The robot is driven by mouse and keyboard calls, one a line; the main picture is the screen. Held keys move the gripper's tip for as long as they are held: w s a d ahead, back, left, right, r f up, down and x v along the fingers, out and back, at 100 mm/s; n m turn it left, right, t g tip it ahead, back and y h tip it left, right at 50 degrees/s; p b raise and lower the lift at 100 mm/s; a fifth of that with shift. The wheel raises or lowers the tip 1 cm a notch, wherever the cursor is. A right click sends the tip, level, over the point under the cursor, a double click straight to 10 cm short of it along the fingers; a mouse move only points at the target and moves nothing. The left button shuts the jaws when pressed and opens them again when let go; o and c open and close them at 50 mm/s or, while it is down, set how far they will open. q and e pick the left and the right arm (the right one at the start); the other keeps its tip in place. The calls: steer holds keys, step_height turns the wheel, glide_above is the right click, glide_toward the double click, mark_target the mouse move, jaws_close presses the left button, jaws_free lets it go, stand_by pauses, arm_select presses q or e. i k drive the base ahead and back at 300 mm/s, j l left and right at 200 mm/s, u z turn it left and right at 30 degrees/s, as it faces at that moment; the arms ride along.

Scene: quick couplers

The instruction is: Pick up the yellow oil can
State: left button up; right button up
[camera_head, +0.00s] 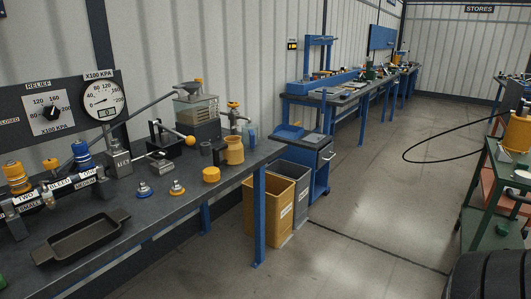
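A yellow can-like vessel (234,150) stands upright near the right end of the near workbench (110,250). A dark grey part is close against its left side. Another rounded yellow object (516,134) sits on the green cart (482,200) at the right edge, partly cut off by the picture. I cannot tell for certain which of the two is the oil can. Neither of my grippers shows in this view.
A short yellow cylinder (211,174), a black tray (82,236), blue-and-yellow couplers and a gauge panel (70,108) crowd the bench. Yellow (268,210) and grey bins stand past its end. The central floor (360,215) is mostly clear.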

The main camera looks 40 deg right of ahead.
mark_target(232, 148)
steer(key=z, duration=1.15)
